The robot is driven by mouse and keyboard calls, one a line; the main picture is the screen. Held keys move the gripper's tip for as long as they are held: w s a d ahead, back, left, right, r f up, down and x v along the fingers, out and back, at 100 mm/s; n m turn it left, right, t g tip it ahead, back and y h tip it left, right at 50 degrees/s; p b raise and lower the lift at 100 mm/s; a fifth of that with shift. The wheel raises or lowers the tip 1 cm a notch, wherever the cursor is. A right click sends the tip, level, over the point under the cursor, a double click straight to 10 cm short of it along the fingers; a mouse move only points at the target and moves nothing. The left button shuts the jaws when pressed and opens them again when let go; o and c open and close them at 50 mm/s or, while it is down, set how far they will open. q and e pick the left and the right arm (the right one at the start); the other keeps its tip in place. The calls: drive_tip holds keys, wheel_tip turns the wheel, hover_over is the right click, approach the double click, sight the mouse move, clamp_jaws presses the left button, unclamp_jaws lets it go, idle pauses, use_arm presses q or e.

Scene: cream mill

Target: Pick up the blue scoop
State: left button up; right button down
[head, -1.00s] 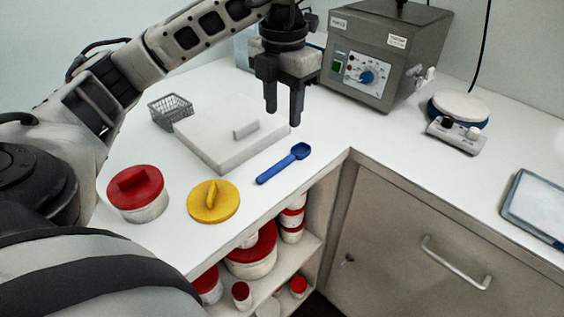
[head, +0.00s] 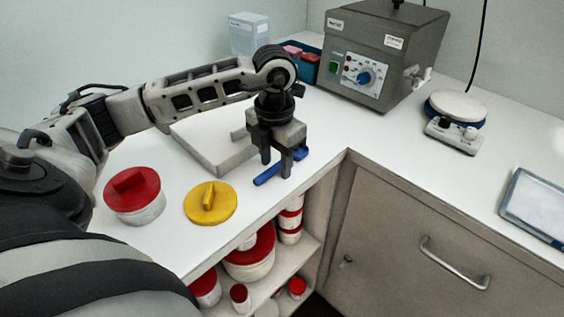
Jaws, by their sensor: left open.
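The blue scoop (head: 267,176) lies on the white counter near its front edge. Its handle end shows to the left of my left gripper's fingers and a bit of its bowl end shows to the right; the middle is hidden behind the fingers. My left gripper (head: 277,170) points down at the scoop, with its two fingers open and apart. I cannot tell from this view whether the fingers touch the scoop or how far above the counter they are. My right gripper is not in view.
A yellow lid (head: 222,203) and a red-lidded tub (head: 146,208) stand to the left. Red-lidded tubs (head: 250,263) fill the shelf below.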

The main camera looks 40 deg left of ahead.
use_arm(q)
clamp_jaws()
drive_tip(key=shift+r, duration=0.1)
